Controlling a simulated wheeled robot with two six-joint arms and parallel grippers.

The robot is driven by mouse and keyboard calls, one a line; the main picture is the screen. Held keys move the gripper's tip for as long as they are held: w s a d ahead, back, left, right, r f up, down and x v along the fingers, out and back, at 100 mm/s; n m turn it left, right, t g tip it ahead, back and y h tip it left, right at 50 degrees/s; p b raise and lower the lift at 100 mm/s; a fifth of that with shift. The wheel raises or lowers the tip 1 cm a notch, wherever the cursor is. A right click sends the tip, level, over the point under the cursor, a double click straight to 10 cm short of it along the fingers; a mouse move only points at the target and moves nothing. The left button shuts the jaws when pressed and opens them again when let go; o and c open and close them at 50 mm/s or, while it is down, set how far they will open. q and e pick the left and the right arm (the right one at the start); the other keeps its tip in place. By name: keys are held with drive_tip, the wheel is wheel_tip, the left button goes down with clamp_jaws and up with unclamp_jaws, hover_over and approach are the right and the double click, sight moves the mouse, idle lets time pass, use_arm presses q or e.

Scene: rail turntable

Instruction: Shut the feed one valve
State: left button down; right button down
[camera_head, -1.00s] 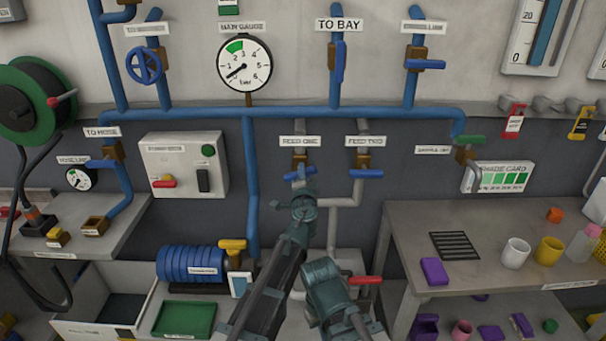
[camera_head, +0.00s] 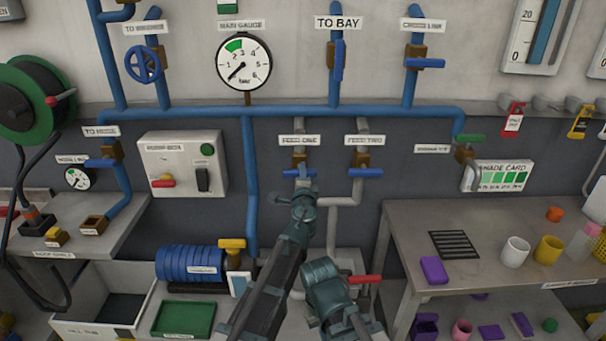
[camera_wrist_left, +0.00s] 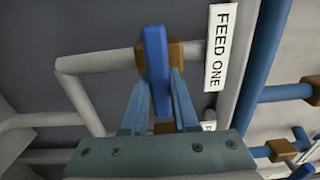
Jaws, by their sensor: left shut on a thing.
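The feed one valve has a brown body (camera_head: 300,160) and a blue lever (camera_head: 291,172), below the FEED ONE label (camera_head: 299,140). The lever lies level across its upright grey pipe, much like the feed two lever (camera_head: 367,173) beside it. My left gripper (camera_head: 303,183) reaches up from below and is shut on the feed one lever, partly covering it. In the left wrist view the blue lever (camera_wrist_left: 155,65) stands between my two fingers (camera_wrist_left: 155,105), with the brown valve body (camera_wrist_left: 185,53) behind it.
The feed two valve (camera_head: 363,160) sits close to the right of my gripper. A blue pipe (camera_head: 250,190) runs down to the left. A bench (camera_head: 400,225) with cups stands at right. A red handle (camera_head: 365,279) shows low beside my arm.

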use_arm(q)
drive_tip(key=shift+s, duration=0.1)
drive_tip(key=c, duration=0.7)
unclamp_jaws()
